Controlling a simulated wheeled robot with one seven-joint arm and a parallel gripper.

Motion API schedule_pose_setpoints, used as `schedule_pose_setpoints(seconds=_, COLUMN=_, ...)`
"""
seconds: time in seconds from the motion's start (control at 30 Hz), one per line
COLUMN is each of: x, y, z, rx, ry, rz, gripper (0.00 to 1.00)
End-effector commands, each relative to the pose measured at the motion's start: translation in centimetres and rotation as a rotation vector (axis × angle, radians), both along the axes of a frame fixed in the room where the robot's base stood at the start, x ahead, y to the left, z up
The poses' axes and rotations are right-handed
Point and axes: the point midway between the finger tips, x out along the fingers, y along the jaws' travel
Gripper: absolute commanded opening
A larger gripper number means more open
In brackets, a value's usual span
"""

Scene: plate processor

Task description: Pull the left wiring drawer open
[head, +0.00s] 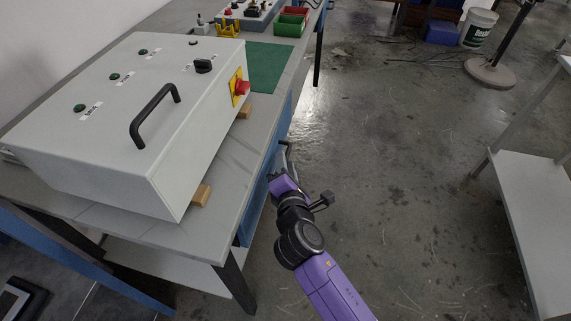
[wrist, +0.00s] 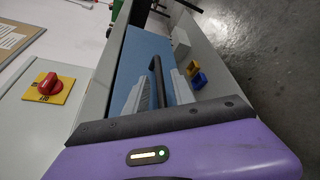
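The blue drawer front (wrist: 143,48) lies under the bench top in the wrist view, with a black bar handle (wrist: 156,72) on it. In the head view, blue drawer fronting (head: 256,200) shows along the bench's right side, partly behind my arm. My gripper (head: 278,178) is beside this side of the bench. In the wrist view, the grey ridged fingers of my gripper (wrist: 162,92) are apart, with the handle between them. A gap shows around the handle; contact cannot be told.
A grey control box (head: 130,110) with a red switch stands on the bench (head: 235,165). Open floor (head: 400,170) lies to the right, with another table (head: 535,210) beyond.

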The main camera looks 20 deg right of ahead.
Motion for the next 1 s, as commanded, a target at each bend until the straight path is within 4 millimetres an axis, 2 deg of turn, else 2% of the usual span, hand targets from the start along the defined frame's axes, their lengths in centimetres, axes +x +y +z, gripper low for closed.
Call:
schedule_pose_setpoints(seconds=0.03, x=-0.02, y=0.01, z=0.0, rx=0.0, ry=0.0, rz=0.0, gripper=0.19)
schedule_pose_setpoints(seconds=0.13, x=-0.02, y=0.01, z=0.0, rx=0.0, ry=0.0, rz=0.0, gripper=0.0)
schedule_pose_setpoints(seconds=1.0, x=-0.05, y=0.04, z=-0.05, rx=0.0, ry=0.001, rz=0.0, gripper=0.0)
